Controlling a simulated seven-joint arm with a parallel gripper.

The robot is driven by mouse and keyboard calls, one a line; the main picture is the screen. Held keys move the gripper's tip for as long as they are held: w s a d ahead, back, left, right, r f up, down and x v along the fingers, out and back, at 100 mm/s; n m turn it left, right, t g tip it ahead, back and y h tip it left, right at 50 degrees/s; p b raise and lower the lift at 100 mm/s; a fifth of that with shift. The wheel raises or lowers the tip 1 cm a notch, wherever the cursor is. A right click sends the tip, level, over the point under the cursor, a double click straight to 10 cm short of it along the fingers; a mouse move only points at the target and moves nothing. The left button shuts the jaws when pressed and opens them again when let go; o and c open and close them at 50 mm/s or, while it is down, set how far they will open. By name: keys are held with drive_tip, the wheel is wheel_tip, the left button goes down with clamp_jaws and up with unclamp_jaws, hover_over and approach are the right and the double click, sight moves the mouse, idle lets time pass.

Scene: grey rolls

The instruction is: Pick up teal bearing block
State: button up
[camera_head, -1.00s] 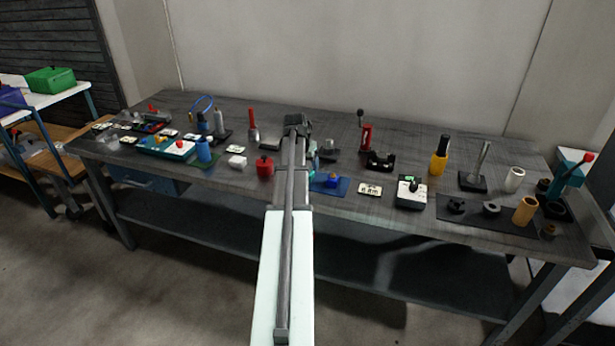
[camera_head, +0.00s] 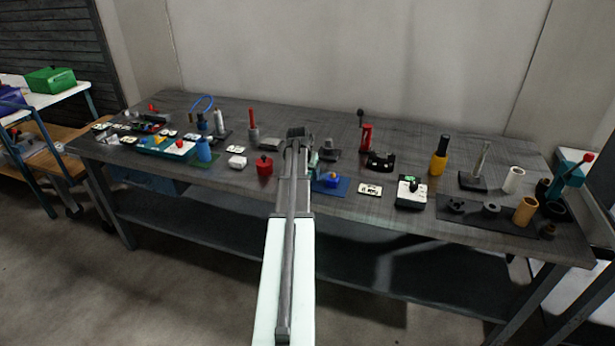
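A small teal piece (camera_head: 314,158), which looks like the teal bearing block, shows just right of my arm's end. My arm covers most of it, so its full shape and what it rests on cannot be made out. My gripper (camera_head: 299,134) is over the middle of the workbench, close to the teal piece in the picture. Its fingers are hidden or too small to see, so I cannot tell whether it is open or touches the piece.
On the workbench (camera_head: 420,215), a blue block on a blue mat (camera_head: 340,190) lies right of my arm. A red canister (camera_head: 265,166) stands to the left. A black tape dispenser (camera_head: 380,162), a yellow bottle (camera_head: 438,158) and a green-topped box (camera_head: 411,192) stand to the right.

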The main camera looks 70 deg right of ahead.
drive_tip(key=c, duration=1.1)
drive_tip(key=shift+c, duration=0.2)
drive_tip(key=shift+r, duration=0.1)
